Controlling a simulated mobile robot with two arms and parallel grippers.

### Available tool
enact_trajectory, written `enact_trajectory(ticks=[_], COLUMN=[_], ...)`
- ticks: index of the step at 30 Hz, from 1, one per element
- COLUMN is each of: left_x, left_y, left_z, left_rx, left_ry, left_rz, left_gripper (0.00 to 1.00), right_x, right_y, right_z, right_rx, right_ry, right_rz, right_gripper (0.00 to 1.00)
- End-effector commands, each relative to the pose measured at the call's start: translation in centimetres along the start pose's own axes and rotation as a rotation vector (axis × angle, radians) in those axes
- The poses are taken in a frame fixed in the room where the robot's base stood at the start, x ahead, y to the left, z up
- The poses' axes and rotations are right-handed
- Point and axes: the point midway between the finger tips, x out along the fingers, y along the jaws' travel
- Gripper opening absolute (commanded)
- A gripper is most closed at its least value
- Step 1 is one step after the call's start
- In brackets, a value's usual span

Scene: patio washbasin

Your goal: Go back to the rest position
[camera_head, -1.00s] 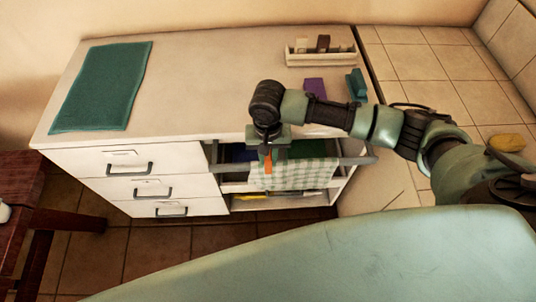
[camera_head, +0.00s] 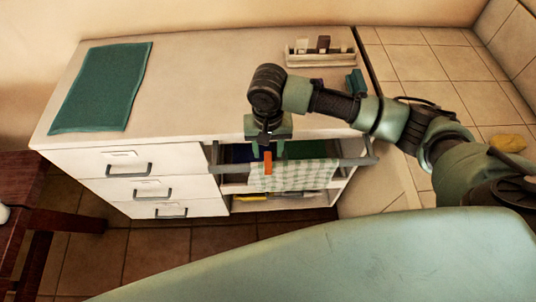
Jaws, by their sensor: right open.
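My right gripper (camera_head: 267,143) points down in front of the open section of the white cabinet, just above the rail. It is open, and I see nothing held in it. A green-and-white checked cloth (camera_head: 305,175) hangs over the rail below and to the right of the gripper. A small orange piece (camera_head: 267,163) shows just under the gripper; I cannot tell what it belongs to. My right arm reaches in from the right, over the countertop's front right part. My left gripper is not in view.
A teal mat (camera_head: 102,86) lies on the left of the countertop (camera_head: 210,85). A small tray (camera_head: 318,60) and a teal block (camera_head: 355,82) are at the right. A yellow sponge (camera_head: 508,142) lies on the tiled ledge. The middle countertop is clear.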

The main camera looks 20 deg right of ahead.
Motion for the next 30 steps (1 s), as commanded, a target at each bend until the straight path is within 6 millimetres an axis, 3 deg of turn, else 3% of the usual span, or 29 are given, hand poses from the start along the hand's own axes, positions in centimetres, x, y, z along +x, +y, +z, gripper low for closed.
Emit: enact_trajectory(ticks=[7, 17, 25, 30], left_x=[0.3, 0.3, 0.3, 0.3], left_y=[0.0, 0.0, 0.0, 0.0], left_z=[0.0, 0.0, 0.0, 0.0], left_rx=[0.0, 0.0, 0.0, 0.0], left_ry=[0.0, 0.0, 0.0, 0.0], left_rz=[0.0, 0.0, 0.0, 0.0], left_gripper=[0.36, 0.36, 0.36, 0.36], right_x=[-3.1, -3.0, -0.5, 0.1], right_y=[0.0, -0.7, -5.0, -5.2], right_z=[0.0, 0.9, 7.1, 9.9], right_rx=[0.0, -0.037, -0.3, -0.396], right_ry=[0.0, -0.002, 0.052, 0.15], right_rz=[-0.001, -0.022, -0.231, -0.329], right_gripper=[0.45, 0.45, 0.45, 0.45])
